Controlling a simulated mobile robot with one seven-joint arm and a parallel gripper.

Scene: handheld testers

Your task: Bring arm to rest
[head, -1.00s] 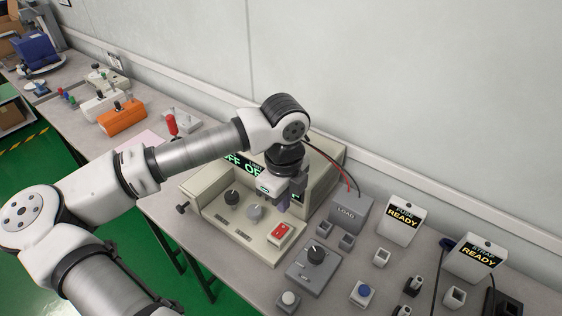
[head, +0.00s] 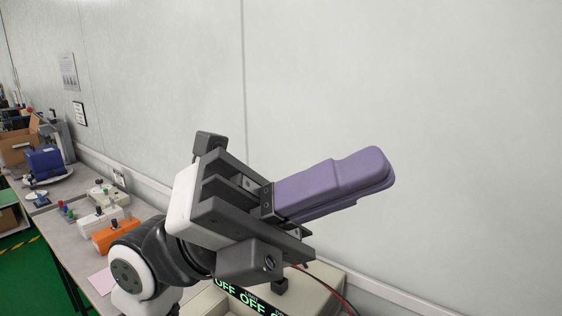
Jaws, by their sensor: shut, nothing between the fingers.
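My gripper (head: 382,178) is raised in front of the wall in the head view, with its purple fingers together and pointing right and slightly up. It is shut and empty. Its fingertips are clear of everything. My wrist is bent below and left of it, and most of my arm is outside the picture.
The beige tester (head: 325,290) with a green "OFF" display is partly hidden below my gripper. An orange tester (head: 113,236), a pale tester (head: 98,220) and a blue device (head: 45,162) stand on the bench at left.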

